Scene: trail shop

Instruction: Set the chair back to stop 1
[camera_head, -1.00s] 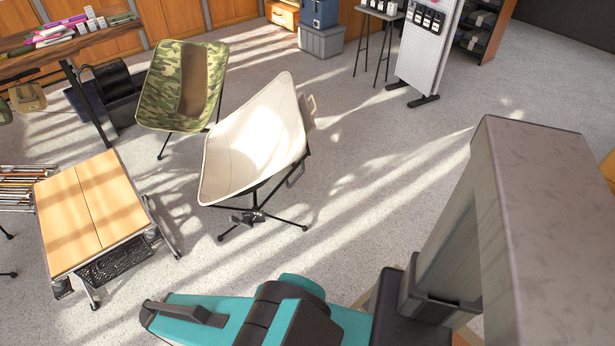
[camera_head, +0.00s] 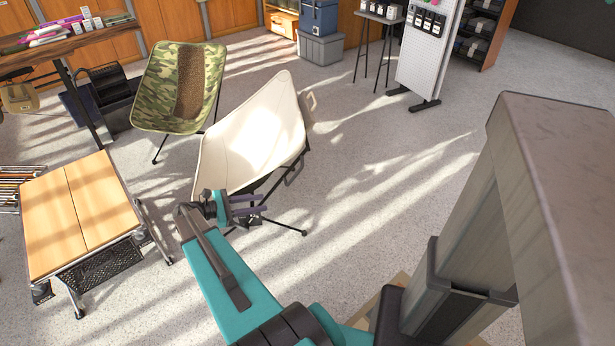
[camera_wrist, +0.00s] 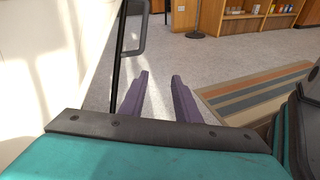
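A white camp chair (camera_head: 250,140) with thin black legs stands mid-floor in the head view, its back leaning. My gripper (camera_head: 262,204) is in front of its lower seat edge and hides part of its base. The two purple fingers are apart with nothing between them. In the wrist view the fingers (camera_wrist: 160,88) point over the floor. White chair fabric (camera_wrist: 45,60) fills the left side there, and a black loop handle (camera_wrist: 143,38) on a dark upright bar is just left of and beyond the fingers. I cannot read any stop marks.
A camouflage chair (camera_head: 160,90) stands behind left. A wooden folding table (camera_head: 80,215) is at the left. A white display panel (camera_head: 425,60) and a grey storage box (camera_head: 320,48) are at the back. A striped rug (camera_wrist: 255,95) lies right in the wrist view. Floor right of the chair is clear.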

